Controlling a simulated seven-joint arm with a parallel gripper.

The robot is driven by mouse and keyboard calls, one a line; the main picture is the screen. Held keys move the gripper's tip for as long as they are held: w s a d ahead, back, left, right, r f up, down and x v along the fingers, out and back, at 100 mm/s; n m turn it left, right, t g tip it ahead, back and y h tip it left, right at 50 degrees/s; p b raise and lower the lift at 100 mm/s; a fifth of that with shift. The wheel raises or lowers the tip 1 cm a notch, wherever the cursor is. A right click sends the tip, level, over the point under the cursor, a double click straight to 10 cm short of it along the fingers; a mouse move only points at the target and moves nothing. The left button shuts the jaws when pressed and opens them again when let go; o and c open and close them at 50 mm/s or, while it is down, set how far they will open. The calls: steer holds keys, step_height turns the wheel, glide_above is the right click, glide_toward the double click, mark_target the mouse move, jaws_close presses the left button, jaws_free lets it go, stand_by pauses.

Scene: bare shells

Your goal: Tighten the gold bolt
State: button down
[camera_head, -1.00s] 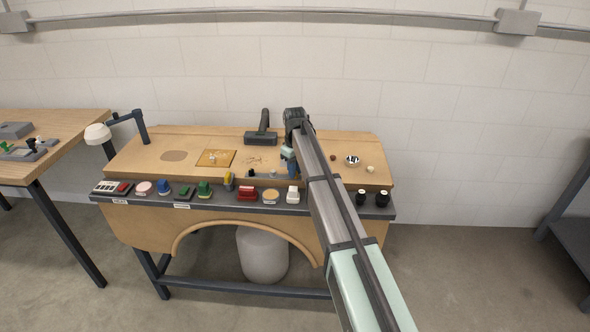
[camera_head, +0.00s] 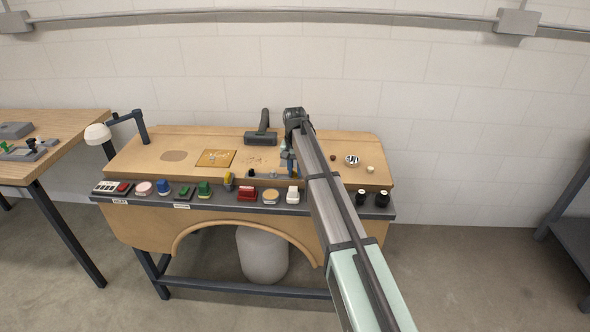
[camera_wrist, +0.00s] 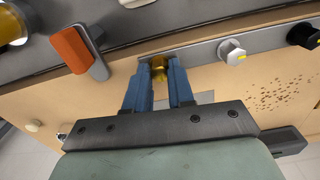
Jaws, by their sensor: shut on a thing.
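The gold bolt (camera_wrist: 159,68) shows in the wrist view between the fingertips of my gripper (camera_wrist: 158,80), at the grey strip (camera_wrist: 203,50) on the workbench. My gripper's two blue fingers are closed on the bolt from either side. Part of the bolt is hidden by the fingers. In the head view my gripper (camera_head: 288,165) is low over the bench top, and the bolt cannot be made out there.
A white hex-headed bolt (camera_wrist: 231,51) and a black knob (camera_wrist: 303,35) stand along the same strip. An orange-red handle (camera_wrist: 76,50) is close to the left. Several coloured controls line the bench's front edge. A small silver dish (camera_head: 352,160) sits to the right.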

mark_target(295, 172)
steer(key=m, duration=0.6)
steer(key=shift+m, duration=0.3)
stand_by(0.5)
steer(key=c, duration=1)
jaws_free()
steer(key=shift+o, duration=0.2)
steer(key=shift+r, duration=0.1)
step_height(295, 172, up, 14)
steer(key=shift+f, duration=0.2)
